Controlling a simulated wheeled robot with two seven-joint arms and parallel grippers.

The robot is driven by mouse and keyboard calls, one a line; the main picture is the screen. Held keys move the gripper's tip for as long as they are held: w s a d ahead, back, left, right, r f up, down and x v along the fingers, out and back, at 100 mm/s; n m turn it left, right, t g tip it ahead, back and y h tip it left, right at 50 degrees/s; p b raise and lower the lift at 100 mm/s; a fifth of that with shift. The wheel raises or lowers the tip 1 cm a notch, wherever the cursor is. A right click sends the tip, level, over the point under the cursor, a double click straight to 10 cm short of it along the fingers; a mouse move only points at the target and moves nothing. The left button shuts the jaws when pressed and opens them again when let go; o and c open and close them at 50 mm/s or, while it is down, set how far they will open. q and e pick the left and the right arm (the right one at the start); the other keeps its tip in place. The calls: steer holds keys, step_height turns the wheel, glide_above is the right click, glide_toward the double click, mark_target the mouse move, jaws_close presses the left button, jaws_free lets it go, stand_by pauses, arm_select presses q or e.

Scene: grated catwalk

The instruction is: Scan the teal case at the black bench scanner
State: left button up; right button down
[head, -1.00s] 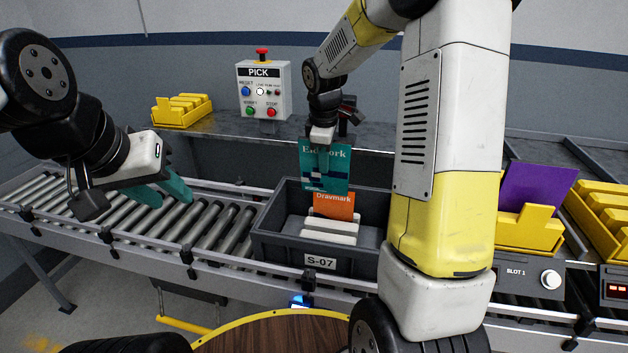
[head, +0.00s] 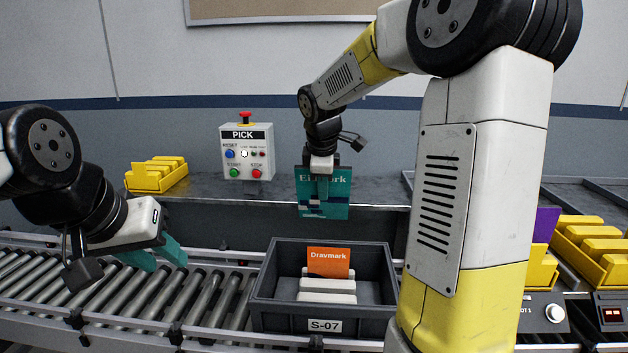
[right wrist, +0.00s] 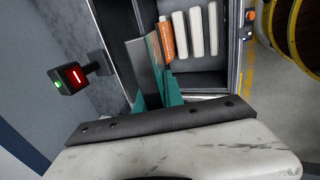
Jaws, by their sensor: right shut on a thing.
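The teal case (head: 338,199), with pale lettering on its front, hangs upright above and behind the grey bin. My right gripper (head: 322,190) is shut on its upper part from above; the case also shows nearly edge-on in the right wrist view (right wrist: 144,66). A black device with a red-lit face and a green light (right wrist: 70,78), which looks like the bench scanner, stands on the bench in the right wrist view. I cannot make it out in the head view, where my right arm covers part of the bench. My left gripper (head: 166,262) is open and empty over the rollers.
A PICK button box (head: 246,155) and yellow tray (head: 157,174) are on the bench behind. More yellow trays (head: 600,262) stand at right.

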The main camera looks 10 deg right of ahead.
steer(key=s, duration=0.2)
steer(key=s+a, duration=0.1)
steer(key=s, duration=0.2)
steer(key=shift+s+a, duration=0.3)
steer(key=shift+s, duration=0.2)
